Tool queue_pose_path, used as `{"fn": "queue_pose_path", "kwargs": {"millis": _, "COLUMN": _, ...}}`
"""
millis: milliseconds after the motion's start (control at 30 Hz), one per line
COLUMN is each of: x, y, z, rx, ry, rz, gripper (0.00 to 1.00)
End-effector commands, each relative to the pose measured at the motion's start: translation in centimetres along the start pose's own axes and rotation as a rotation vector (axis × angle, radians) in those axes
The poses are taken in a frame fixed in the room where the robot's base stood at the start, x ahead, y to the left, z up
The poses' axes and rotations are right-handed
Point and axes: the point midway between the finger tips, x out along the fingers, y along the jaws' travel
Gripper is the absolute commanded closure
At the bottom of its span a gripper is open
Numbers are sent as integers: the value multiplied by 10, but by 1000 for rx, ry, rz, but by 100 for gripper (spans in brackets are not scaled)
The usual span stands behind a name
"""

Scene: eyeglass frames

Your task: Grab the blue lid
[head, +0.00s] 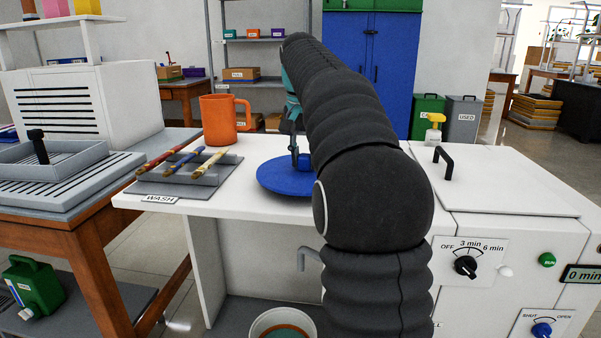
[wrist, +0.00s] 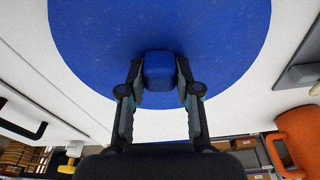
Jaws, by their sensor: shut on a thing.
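The blue lid (head: 278,180) is a round disc on the white counter, left of my arm in the head view. In the wrist view the lid (wrist: 100,45) fills the upper middle, with its blocky blue knob (wrist: 159,70) between my fingers. My gripper (wrist: 159,82) is shut on the knob, one finger on each side. In the head view my gripper (head: 300,158) is above the lid, partly hidden by my arm. I cannot tell whether the lid touches the counter.
An orange mug (head: 218,122) stands behind and left of the lid. A grey tray (head: 180,188) with several brushes lies to the left. A white machine with a black-handled hatch (head: 490,185) is on the right. The counter's front edge is close to the lid.

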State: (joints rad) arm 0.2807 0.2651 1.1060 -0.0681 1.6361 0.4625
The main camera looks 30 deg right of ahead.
Motion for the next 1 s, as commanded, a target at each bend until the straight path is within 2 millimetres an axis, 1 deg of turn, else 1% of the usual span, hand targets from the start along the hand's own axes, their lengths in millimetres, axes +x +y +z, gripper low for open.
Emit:
{"fn": "queue_pose_path", "kwargs": {"millis": 33, "x": -5, "y": 0, "z": -1, "rx": 0, "ry": 0, "rz": 0, "gripper": 100}}
{"fn": "queue_pose_path", "kwargs": {"millis": 500, "x": -26, "y": 0, "z": -4, "rx": 0, "ry": 0, "rz": 0, "gripper": 100}}
{"fn": "queue_pose_path", "kwargs": {"millis": 1000, "x": -26, "y": -1, "z": -3, "rx": -2, "ry": 1, "rz": -1, "gripper": 100}}
